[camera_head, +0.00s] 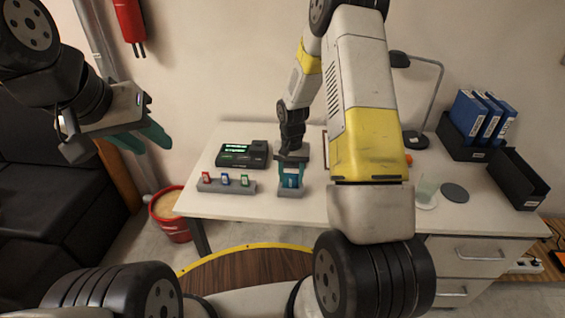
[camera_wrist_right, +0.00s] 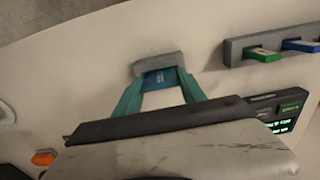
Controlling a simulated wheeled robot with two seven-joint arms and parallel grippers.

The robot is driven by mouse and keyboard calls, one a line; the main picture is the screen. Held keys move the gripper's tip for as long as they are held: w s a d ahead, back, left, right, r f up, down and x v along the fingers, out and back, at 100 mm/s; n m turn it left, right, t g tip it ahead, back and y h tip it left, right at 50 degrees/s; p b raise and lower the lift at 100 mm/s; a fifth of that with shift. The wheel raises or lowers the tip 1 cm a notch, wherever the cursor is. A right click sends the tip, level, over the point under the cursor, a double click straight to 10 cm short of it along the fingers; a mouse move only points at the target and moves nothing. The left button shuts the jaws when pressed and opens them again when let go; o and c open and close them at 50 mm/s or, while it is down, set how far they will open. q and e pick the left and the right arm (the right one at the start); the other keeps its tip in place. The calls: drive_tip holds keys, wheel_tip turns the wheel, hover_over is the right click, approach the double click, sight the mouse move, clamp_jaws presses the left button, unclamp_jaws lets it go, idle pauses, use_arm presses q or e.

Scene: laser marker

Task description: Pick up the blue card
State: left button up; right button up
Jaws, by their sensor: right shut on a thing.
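A blue card (camera_head: 291,181) with a white part is between the teal fingers of my right gripper (camera_head: 291,165), which is shut on it. In the right wrist view the card (camera_wrist_right: 159,80) lies between the two fingers (camera_wrist_right: 160,92). Its blue end is at a small grey block (camera_wrist_right: 157,64) on the table. I cannot tell whether the card sits in the block or just above it. My left gripper (camera_head: 152,141) is open and empty, raised at the left, away from the table.
A grey rack (camera_head: 226,188) holds small red, blue and green cards on the white table (camera_head: 310,208). A black device (camera_head: 242,154) with a green display is behind it. A lamp (camera_head: 430,90), blue binders (camera_head: 480,115) and a round dark disc (camera_head: 454,193) are at the right.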

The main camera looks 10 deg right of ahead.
drive_tip(key=r, duration=0.1)
drive_tip(key=s+r, duration=0.1)
drive_tip(key=r, duration=0.1)
drive_tip(key=shift+a, duration=0.2)
drive_tip(key=s+a, duration=0.1)
drive_tip(key=s, duration=0.6)
drive_tip(key=s+a+r, duration=0.1)
drive_tip(key=s+a, duration=0.1)
drive_tip(key=s, duration=0.5)
drive_tip(key=shift+s+a+r, duration=0.15)
drive_tip(key=shift+s+a, duration=0.1)
drive_tip(key=shift+s, duration=0.05)
drive_tip(key=shift+w, duration=0.1)
